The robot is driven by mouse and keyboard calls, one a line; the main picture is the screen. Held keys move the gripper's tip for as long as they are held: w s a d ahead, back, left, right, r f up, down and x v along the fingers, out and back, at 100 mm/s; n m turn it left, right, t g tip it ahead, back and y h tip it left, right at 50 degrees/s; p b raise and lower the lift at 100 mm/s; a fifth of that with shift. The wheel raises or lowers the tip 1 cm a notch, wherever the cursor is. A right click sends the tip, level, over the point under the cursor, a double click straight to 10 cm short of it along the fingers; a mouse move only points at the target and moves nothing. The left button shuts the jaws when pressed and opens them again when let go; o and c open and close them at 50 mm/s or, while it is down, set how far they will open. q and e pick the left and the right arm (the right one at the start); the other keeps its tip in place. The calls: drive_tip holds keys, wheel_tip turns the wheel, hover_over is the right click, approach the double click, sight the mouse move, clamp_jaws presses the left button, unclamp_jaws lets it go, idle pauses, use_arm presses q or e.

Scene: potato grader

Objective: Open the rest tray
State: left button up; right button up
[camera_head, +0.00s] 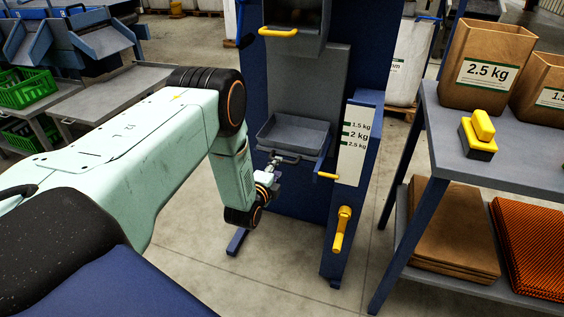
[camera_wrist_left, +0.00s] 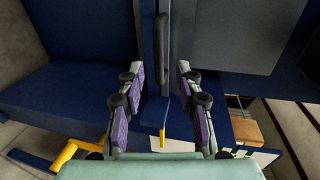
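The rest tray (camera_head: 293,133) is a shallow grey tray on the front of a blue machine, below a grey back plate. A dark bar handle (camera_head: 285,158) runs along its front edge. My left gripper (camera_head: 272,165) is at the left part of this handle. In the left wrist view my gripper (camera_wrist_left: 158,80) is open, with its two purple-padded fingers spread apart. The handle (camera_wrist_left: 161,55) shows as an upright dark bar in line with the gap, touching neither finger. The grey tray (camera_wrist_left: 230,35) lies to its right there. My right gripper is in neither view.
A scale plate (camera_head: 352,143) with weight marks, a yellow-tipped pointer (camera_head: 327,175) and a yellow crank (camera_head: 342,228) are right of the tray. A yellow-handled hopper part (camera_head: 278,32) is above. A table (camera_head: 500,165) with paper bags stands at right.

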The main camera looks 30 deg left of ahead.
use_arm(q)
drive_tip(key=b+x, duration=0.2)
drive_tip(key=x, duration=0.4)
drive_tip(key=shift+f, duration=0.1)
drive_tip(key=shift+a, duration=0.1)
drive_tip(key=shift+c, duration=0.4)
clamp_jaws()
